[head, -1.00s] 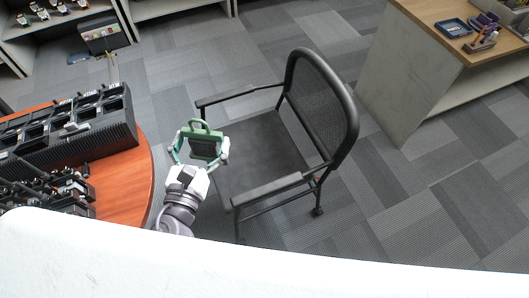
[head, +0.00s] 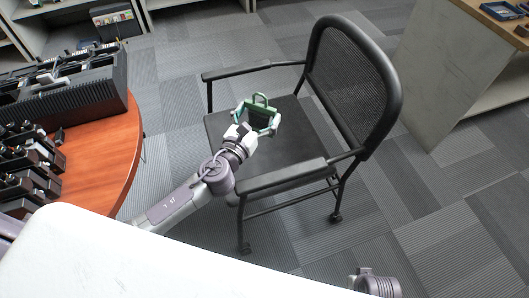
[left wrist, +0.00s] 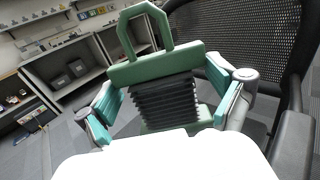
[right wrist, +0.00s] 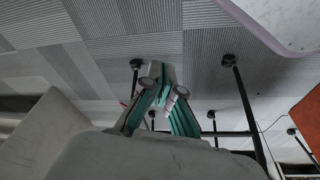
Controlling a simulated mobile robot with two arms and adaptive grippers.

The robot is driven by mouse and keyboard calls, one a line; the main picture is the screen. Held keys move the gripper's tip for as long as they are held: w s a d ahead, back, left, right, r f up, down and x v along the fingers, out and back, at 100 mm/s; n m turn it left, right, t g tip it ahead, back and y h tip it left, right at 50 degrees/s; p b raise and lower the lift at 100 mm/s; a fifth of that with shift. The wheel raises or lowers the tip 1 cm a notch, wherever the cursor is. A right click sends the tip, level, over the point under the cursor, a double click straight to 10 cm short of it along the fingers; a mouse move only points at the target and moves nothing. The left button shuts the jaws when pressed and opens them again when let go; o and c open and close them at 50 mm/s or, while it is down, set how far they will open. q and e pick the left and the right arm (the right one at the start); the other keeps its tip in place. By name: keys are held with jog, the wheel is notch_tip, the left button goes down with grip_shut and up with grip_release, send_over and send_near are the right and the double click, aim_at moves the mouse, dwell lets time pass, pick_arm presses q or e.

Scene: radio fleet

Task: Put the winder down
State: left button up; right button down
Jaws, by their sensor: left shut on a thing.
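The winder (head: 262,112) has a green frame with a loop handle and a black ribbed middle. My left gripper (head: 257,118) is shut on it, one finger on each side. In the left wrist view the winder (left wrist: 165,85) sits between the teal fingers with its handle pointing away from me. In the head view it overlaps the black seat of the chair (head: 225,125). I cannot tell its height above the seat. My right gripper (right wrist: 166,92) shows in the right wrist view with its fingers together and nothing between them.
The chair's backrest (head: 355,85) and armrests surround the seat. A round wooden table (head: 100,150) at left holds black charger racks (head: 85,95) and radios (head: 25,165). A counter (head: 450,90) stands at upper right. Carpet is clear right of the chair.

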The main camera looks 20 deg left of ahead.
pick_arm(q)
jog(key=w+f+b, duration=0.6)
jog(key=f+b, duration=0.1)
jog(key=f, duration=0.1)
jog(key=b, duration=0.6)
send_over(262, 143)
notch_tip(262, 143, down, 4)
pick_arm(e)
jog(key=w+a+r+t+y+b, duration=0.2)
jog(key=w+a+r+t, duration=0.1)
jog(key=w+r+t, duration=0.5)
jog(key=w+a+r+t+y+b, duration=0.1)
jog(key=w+a+r+t+b, duration=0.15)
jog(key=w+r+t, duration=0.4)
pick_arm(q)
notch_tip(262, 143, down, 8)
jog(key=shift+w+f+b, duration=0.1)
jog(key=shift+f+b, duration=0.15)
jog(key=shift+b, duration=0.5)
jog(key=shift+f+b, duration=0.55)
jog(key=shift+f, duration=0.15)
pick_arm(e)
notch_tip(262, 143, up, 14)
jog(key=s+a+t+y, duration=0.1)
jog(key=t+y, duration=0.2)
jog(key=t, duration=0.3)
jog(key=shift+s+a+f+n, duration=0.15)
jog(key=shift+s+n, duration=0.15)
jog(key=shift+n, duration=0.1)
